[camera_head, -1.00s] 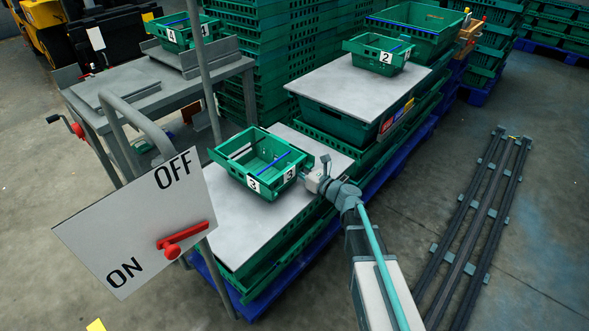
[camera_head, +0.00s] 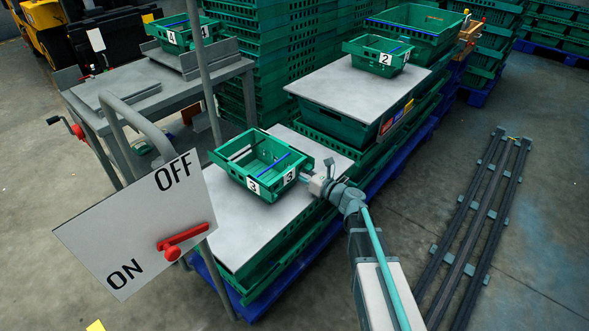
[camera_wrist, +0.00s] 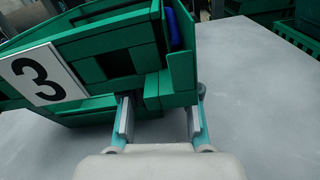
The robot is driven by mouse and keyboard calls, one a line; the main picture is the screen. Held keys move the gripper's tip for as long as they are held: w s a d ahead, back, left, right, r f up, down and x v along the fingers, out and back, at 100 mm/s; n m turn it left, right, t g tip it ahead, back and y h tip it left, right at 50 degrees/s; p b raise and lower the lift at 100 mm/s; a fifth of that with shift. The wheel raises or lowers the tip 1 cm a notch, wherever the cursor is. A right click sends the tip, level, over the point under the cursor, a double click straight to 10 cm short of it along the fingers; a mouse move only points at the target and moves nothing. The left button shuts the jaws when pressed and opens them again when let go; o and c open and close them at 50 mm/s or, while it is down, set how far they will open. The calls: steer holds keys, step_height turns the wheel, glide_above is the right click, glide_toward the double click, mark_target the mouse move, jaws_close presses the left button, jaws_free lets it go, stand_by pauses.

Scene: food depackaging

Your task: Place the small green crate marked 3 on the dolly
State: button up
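The small green crate marked 3 (camera_head: 238,168) rests on the grey board (camera_head: 222,225) over the near crate stack. It is open-topped, with white labels and a blue strip inside. My gripper (camera_head: 306,178) is at its right side, low by the labelled corner. In the wrist view the crate (camera_wrist: 130,55) fills the upper left, and the two fingers of my gripper (camera_wrist: 160,118) stand apart, with part of the crate's wall between and above them. The fingers look open; a gap shows beside the right finger. I cannot tell for sure which platform is the dolly.
A grey cart (camera_head: 120,80) at the left carries a crate marked 4 (camera_head: 170,38). A crate marked 2 (camera_head: 375,60) stands on the farther grey board (camera_head: 345,88). An ON/OFF panel (camera_head: 130,235) stands front left. Dark rails (camera_head: 480,215) lie right.

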steer(key=v, duration=1)
steer(key=shift+s+d+p, duration=0.25)
steer(key=shift+p, duration=0.2)
